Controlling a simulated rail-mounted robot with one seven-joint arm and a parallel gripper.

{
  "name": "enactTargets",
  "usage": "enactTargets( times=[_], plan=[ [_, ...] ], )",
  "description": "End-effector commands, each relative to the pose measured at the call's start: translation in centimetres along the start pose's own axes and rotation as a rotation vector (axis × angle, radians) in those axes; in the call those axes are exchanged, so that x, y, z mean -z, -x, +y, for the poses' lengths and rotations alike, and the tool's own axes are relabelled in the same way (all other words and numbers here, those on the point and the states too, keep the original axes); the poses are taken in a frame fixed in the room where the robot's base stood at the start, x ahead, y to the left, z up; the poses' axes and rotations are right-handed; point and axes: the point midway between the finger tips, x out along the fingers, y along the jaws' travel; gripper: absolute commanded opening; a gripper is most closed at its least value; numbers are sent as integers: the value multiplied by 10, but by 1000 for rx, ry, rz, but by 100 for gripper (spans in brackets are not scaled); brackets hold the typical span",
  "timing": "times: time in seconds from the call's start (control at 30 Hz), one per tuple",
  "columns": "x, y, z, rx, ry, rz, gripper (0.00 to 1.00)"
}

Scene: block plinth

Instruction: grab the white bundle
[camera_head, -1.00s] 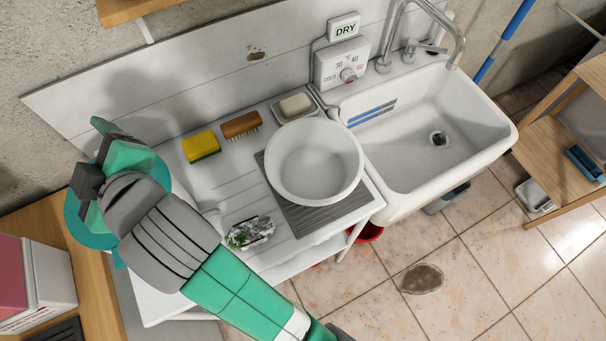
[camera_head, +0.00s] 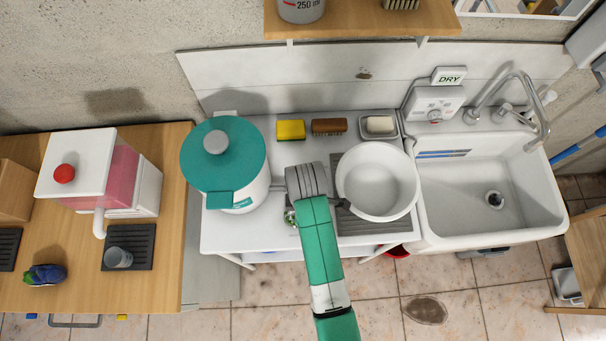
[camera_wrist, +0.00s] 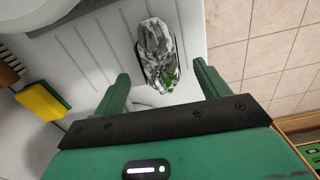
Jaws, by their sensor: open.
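The white bundle (camera_wrist: 155,45), a crumpled white and grey wrap with green at one end, lies on the white worktop. In the wrist view it is upper centre, ahead of and between my fingers. In the head view only a small part of the bundle (camera_head: 289,216) shows beside my arm; the rest is hidden. My gripper (camera_wrist: 160,72) is open and empty, with one green finger to each side of the bundle's near end. In the head view my wrist covers most of the gripper. I cannot tell its height above the worktop.
A teal-lidded pot (camera_head: 240,160) stands close left of my wrist, and a white basin (camera_head: 378,182) close right. A yellow sponge (camera_head: 291,130), a brown brush (camera_head: 329,126) and a soap dish (camera_head: 380,126) line the back. The sink (camera_head: 490,185) is further right.

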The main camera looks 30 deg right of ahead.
Motion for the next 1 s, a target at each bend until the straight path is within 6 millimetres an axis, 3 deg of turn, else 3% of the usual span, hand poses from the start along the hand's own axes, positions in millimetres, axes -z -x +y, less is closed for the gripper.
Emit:
enactTargets(
  times=[0.17, 0.4, 0.67, 0.93, 1.0],
  plan=[
    [0, -12, 0, 0, -1, 0, 74],
    [2, -52, 0, -1, -1, 0, 74],
    [2, -57, 0, -4, -1, 1, 74],
    [2, -57, 0, -4, -1, 1, 25],
    [2, -56, 1, -4, -1, 1, 22]
  ],
)
